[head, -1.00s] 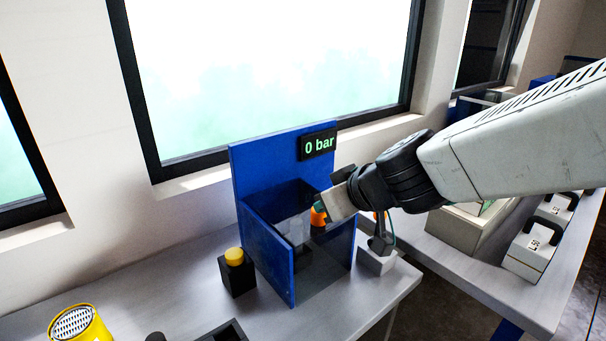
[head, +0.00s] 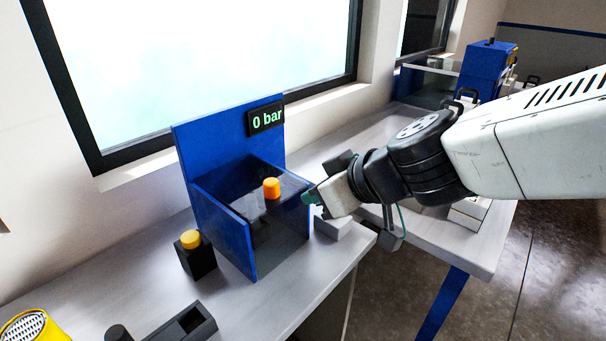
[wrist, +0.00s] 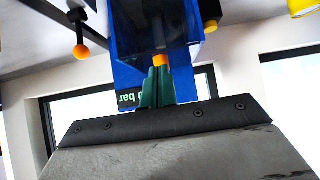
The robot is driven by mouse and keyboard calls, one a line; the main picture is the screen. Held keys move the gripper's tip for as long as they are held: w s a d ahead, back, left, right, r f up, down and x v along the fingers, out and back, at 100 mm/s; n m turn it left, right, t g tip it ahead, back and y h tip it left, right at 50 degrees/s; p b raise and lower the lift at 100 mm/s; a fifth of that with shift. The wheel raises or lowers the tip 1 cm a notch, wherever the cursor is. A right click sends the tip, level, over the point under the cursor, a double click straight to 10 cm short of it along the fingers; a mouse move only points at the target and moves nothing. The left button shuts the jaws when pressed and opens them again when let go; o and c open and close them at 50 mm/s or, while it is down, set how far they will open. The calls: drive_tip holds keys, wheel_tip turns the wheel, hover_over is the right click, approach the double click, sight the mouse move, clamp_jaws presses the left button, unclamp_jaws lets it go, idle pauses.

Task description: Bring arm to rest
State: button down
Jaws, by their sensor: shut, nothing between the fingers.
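My gripper (head: 309,197) is in the head view at the right side of the blue bath stand, at the end of my arm reaching in from the right. In the wrist view its two green fingers (wrist: 156,88) are together with nothing seen between them. The blue stand (head: 222,125) has a dark see-through box on its front and a display (head: 266,118) reading "0 bar". An orange knob (head: 271,188) shows at the box, to the left of the fingertips and apart from them in the head view.
A black block with a yellow button (head: 191,239) stands left of the stand. A black tray (head: 188,328) and a yellow perforated container (head: 32,328) are at the front left. A second bench with blue equipment (head: 487,68) is at the right. Floor shows between and beyond the benches.

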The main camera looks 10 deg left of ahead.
drive_tip(key=s+d+f+m+g+h, duration=0.1)
drive_tip(key=s+d+f+m+g, duration=0.1)
drive_tip(key=s+d+m+g, duration=0.5)
drive_tip(key=s+d+r+m+t+h, duration=0.1)
drive_tip(key=s+d+m+h, duration=0.1)
drive_tip(key=d, duration=0.9)
drive_tip(key=s+d+r+m+t+h, duration=0.1)
drive_tip(key=s+d+h, duration=0.4)
drive_tip(key=d, duration=0.6)
drive_tip(key=shift+s+d+m, duration=0.25)
drive_tip(key=shift+s+m, duration=0.25)
drive_tip(key=shift+s, duration=0.25)
